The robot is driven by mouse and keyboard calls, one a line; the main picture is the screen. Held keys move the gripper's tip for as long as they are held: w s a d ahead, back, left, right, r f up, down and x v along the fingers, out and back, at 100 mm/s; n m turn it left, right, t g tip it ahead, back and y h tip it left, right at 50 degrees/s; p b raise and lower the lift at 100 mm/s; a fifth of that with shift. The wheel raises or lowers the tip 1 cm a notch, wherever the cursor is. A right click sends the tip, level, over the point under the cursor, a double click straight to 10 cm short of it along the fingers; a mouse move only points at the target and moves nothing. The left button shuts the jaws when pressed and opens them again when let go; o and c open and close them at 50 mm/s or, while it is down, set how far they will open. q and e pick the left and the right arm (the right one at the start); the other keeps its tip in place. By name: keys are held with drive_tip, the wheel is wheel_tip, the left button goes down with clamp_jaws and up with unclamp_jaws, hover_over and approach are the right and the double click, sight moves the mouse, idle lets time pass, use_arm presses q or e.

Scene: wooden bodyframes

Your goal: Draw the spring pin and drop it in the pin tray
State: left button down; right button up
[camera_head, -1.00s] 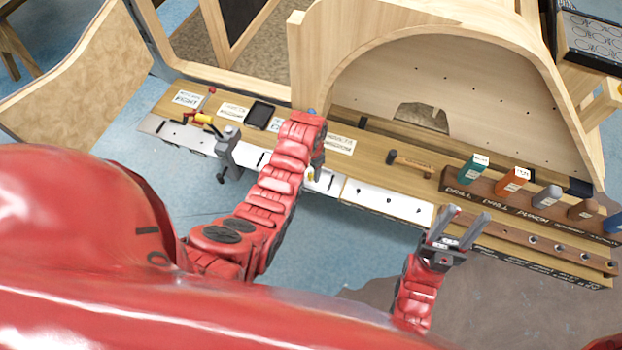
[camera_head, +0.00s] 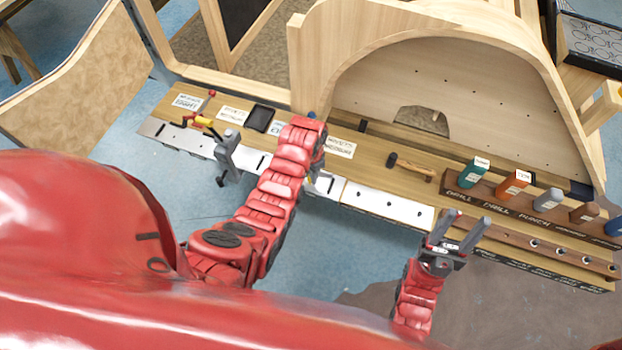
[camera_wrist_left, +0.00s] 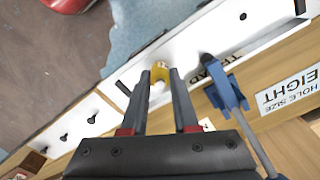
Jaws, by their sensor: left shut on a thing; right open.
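My left gripper (camera_wrist_left: 159,75) is shut on a small yellow-headed piece (camera_wrist_left: 160,71), which appears to be the spring pin, at the white metal strip (camera_wrist_left: 190,48) along the bench's front edge. A pale round part shows between the fingers just below the yellow head. I cannot tell whether the pin still sits in its hole. In the head view my left forearm mostly hides this hand. A small black tray (camera_head: 259,118), likely the pin tray, lies on the bench left of my left arm. My right gripper (camera_head: 460,232) is open and empty in front of the bench.
A blue tool (camera_wrist_left: 226,90) stands close beside the left fingers. A grey vise (camera_head: 228,150) and a yellow-red tool (camera_head: 203,121) are at left. A hammer (camera_head: 410,167) lies right of centre. A wooden rack (camera_head: 520,205) holds coloured blocks. A wooden arch rises behind.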

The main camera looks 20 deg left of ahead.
use_arm(q)
drive_tip(key=shift+r, duration=0.7)
idle(0.3)
drive_tip(key=shift+r+p, duration=0.65)
drive_tip(key=shift+r, duration=0.9)
